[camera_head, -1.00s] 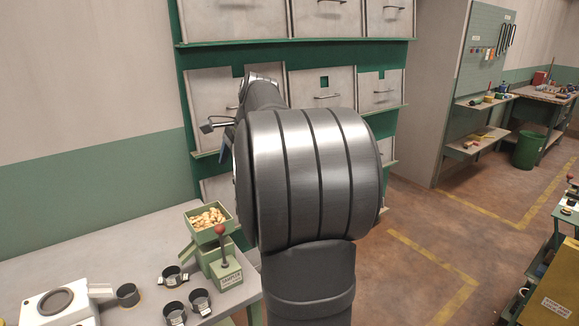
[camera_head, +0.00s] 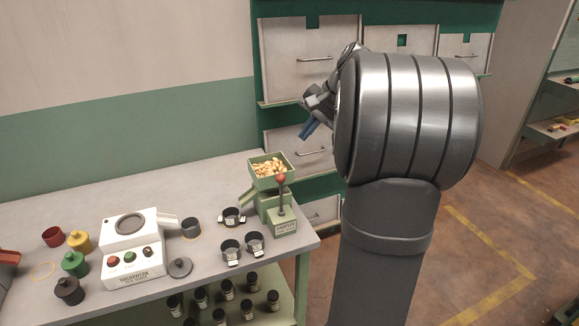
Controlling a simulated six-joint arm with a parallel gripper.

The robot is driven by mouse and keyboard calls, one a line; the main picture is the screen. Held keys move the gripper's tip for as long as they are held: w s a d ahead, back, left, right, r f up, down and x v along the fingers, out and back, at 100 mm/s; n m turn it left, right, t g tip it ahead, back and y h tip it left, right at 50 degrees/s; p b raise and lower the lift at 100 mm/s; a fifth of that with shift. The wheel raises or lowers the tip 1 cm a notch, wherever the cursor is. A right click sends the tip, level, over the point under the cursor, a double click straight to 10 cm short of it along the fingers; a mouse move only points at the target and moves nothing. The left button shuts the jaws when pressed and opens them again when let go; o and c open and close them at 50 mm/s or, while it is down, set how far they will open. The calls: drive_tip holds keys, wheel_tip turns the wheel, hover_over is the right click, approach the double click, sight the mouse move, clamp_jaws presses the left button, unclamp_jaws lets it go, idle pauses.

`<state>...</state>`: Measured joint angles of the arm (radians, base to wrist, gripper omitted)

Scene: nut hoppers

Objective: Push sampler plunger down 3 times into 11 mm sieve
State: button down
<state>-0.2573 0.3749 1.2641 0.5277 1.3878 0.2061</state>
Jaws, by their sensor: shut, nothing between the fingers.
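The sampler (camera_head: 285,227) is a green device at the right end of the grey table. My gripper (camera_head: 307,131), with blue fingers, is up in front of the drawers, above and right of the sampler, touching nothing. It is shut and empty.
A white machine (camera_head: 131,247) with buttons stands mid-table, with a dark cup (camera_head: 191,229) at its spout. Red, yellow, green and black pots stand at left. A round dark lid (camera_head: 180,267) lies in front. Several jars fill the lower shelf. Green-framed drawers (camera_head: 300,60) rise behind my arm.

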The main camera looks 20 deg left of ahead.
drive_tip(key=shift+w+d+f+n+y, duration=0.45)
drive_tip(key=shift+n+y, duration=0.1)
drive_tip(key=shift+n, duration=1.6)
drive_tip(key=shift+w+d+f+n+y, duration=0.4)
drive_tip(key=shift+f+n+y, duration=0.15)
drive_tip(key=shift+n, duration=1.65)
drive_tip(key=shift+w+d+f+n+y, duration=0.45)
drive_tip(key=shift+n+y, duration=0.15)
drive_tip(key=shift+n, duration=1.55)
drive_tip(key=shift+a, duration=0.1)
drive_tip(key=s+d+f+x, duration=0.1)
drive_tip(key=x, duration=1.1)
drive_tip(key=shift+f, duration=0.65)
drive_tip(key=shift+s, duration=0.1)
